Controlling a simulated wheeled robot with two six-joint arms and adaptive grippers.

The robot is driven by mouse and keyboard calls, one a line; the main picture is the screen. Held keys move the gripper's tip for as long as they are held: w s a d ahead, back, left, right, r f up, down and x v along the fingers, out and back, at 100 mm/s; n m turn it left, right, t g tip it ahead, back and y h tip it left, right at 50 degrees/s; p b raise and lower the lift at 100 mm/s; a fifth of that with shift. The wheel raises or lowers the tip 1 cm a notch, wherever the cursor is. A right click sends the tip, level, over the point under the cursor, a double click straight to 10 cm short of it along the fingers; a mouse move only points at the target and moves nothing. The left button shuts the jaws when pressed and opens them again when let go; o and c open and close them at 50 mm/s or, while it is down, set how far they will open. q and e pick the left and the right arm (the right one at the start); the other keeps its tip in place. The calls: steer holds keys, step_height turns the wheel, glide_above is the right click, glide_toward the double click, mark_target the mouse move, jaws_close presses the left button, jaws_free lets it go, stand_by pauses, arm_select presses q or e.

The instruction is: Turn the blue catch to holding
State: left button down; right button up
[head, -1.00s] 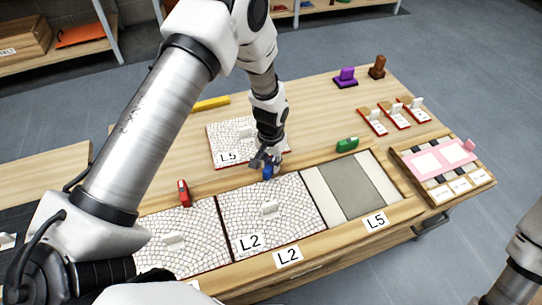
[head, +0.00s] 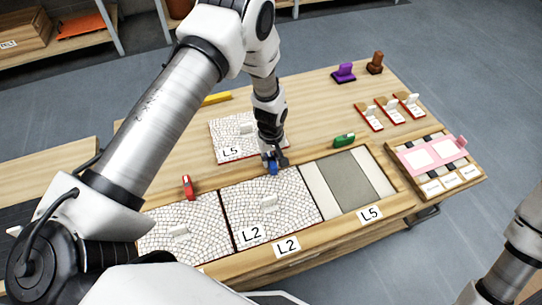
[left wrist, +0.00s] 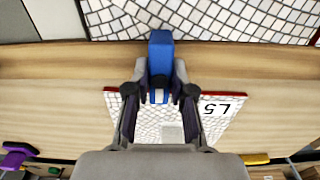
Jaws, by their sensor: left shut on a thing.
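The blue catch (head: 273,168) is on the wooden rail behind the L2 mosaic panel (head: 290,205). It also shows in the left wrist view (left wrist: 160,58), roughly square to the rail, with its end overlapping the panel's edge in the picture. My left gripper (head: 275,160) is shut on the blue catch from above; its fingers (left wrist: 160,88) stand on either side of it. The fingers hide part of the catch. Only part of my right arm shows at the lower right; its gripper is out of view.
A red catch (head: 188,187) and a green catch (head: 344,139) are on the same rail; the green one lies along it. The loose L5 panel (head: 228,127) lies behind my gripper. The L5 bay (head: 352,178) is empty. A pink-topped tray (head: 418,160) is at right.

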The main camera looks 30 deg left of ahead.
mark_target(271, 159)
arm_select(q)
steer(key=shift+n, duration=0.3)
steer(key=c, duration=1)
jaws_free()
step_height(271, 159, up, 12)
